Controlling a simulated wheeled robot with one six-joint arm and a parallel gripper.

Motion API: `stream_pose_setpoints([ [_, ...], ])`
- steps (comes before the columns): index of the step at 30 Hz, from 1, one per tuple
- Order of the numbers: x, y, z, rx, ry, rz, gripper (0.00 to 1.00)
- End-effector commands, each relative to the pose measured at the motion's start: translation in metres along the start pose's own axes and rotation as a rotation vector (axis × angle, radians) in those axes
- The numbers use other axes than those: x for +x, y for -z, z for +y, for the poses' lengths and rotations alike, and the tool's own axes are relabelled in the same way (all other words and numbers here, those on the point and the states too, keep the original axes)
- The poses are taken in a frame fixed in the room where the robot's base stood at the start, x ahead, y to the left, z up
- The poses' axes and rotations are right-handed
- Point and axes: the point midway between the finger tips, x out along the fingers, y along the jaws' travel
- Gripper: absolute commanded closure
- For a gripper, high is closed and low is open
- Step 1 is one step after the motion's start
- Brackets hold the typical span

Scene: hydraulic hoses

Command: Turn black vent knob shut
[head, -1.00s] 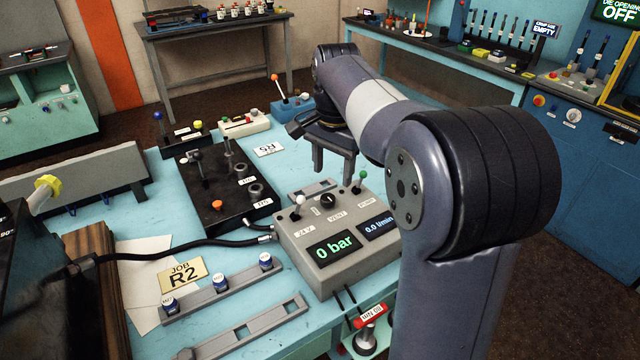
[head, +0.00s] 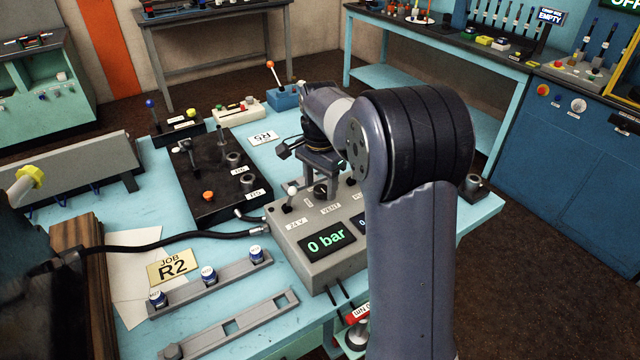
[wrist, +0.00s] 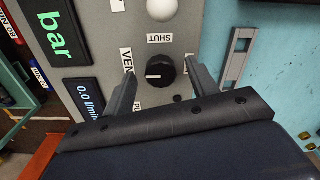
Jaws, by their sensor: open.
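The black vent knob (wrist: 161,72) sits on the grey control box (head: 290,253), between labels reading VENT and SHUT in the wrist view. Its white pointer mark faces left in that view, toward VENT. My gripper (wrist: 165,73) is open, with one finger on each side of the knob. Gaps show between the knob and both fingers, so it is not gripped. In the head view my gripper (head: 321,172) is over the box's back part, and the knob (head: 320,190) shows partly between its fingers.
A white-knobbed lever (head: 292,188) stands close left of the knob. My arm hides the box's right side. The display (head: 327,241) reads 0 bar. A black hose (head: 170,243) joins the box's left side. A black block with levers (head: 215,175) lies behind left.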

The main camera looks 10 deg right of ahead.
Motion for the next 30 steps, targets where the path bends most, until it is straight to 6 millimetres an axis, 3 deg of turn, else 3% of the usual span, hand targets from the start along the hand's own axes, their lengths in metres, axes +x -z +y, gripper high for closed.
stream_pose_setpoints([
  [11,0.0065,-0.0001,0.0001,0.000,0.000,0.000,0.45],
  [27,0.0062,-0.0001,0.0002,0.000,0.000,0.000,0.89],
  [30,0.0061,-0.0001,0.0002,-0.002,0.000,0.000,0.89],
])
